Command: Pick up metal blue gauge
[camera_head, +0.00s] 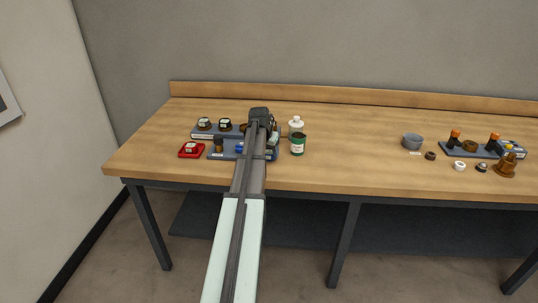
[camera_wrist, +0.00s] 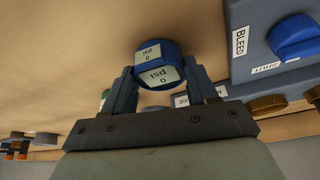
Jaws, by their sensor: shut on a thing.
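The blue gauge (camera_wrist: 157,52) shows in the wrist view with white faces marked "0 psi". It sits between the two fingers of my gripper (camera_wrist: 165,88), which is shut on it. In the head view, my gripper (camera_head: 260,118) is over the left group of parts on the bench. My own arm hides the gauge in that view. I cannot tell from these frames whether the gauge touches anything below it.
A blue-grey block marked "BLEED" (camera_wrist: 262,45) with a blue knob (camera_wrist: 293,38) stands close to the right of the gauge. A green-and-white bottle (camera_head: 297,144) and a red tray (camera_head: 191,151) flank the group. The bench's middle (camera_head: 350,145) is clear.

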